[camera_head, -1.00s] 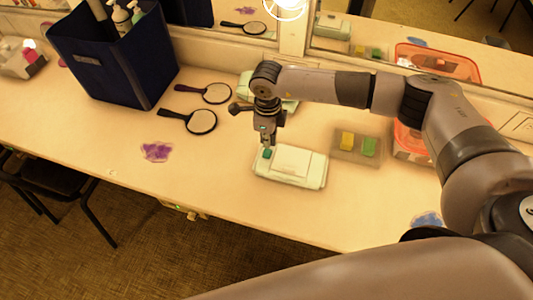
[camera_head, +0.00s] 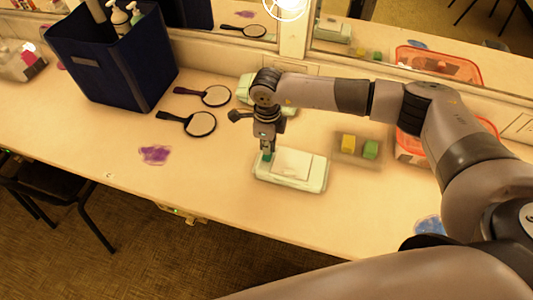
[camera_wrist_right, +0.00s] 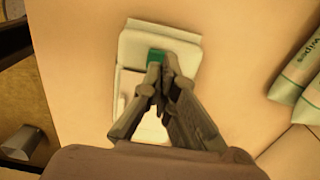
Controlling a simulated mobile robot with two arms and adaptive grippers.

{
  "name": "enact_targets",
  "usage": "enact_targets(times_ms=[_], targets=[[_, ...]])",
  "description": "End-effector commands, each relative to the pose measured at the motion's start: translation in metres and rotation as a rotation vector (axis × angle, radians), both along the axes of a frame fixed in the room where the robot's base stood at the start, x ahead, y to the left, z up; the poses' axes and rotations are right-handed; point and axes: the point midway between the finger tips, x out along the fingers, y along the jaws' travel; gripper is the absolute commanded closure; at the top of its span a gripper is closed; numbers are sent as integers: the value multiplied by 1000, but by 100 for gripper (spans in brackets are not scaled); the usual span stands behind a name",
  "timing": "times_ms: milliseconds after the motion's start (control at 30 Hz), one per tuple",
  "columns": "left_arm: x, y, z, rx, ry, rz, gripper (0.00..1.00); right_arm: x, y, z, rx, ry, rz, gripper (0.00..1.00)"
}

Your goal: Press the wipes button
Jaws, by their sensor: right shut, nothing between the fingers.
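A pale wipes box (camera_head: 290,178) with a white lid lies on the counter in the head view. It also shows in the right wrist view (camera_wrist_right: 180,42). Its green button (camera_head: 268,156) is at the box's left end and shows at the fingertips in the right wrist view (camera_wrist_right: 157,55). My right gripper (camera_head: 266,152) points down over that end, shut and empty. Its fingertips (camera_wrist_right: 160,66) are at the button, partly covering it; I cannot tell whether they press it. My left gripper is not in view.
Right of the box is a tray (camera_head: 344,158) with a yellow and a green block. A purple smear (camera_head: 154,154) marks the counter.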

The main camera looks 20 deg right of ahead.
Motion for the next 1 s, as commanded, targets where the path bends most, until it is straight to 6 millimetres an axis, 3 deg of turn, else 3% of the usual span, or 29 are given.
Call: enact_targets(times_ms=[1000], targets=[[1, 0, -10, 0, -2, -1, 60, 0, 0, -11, 0, 0, 0, 100]])
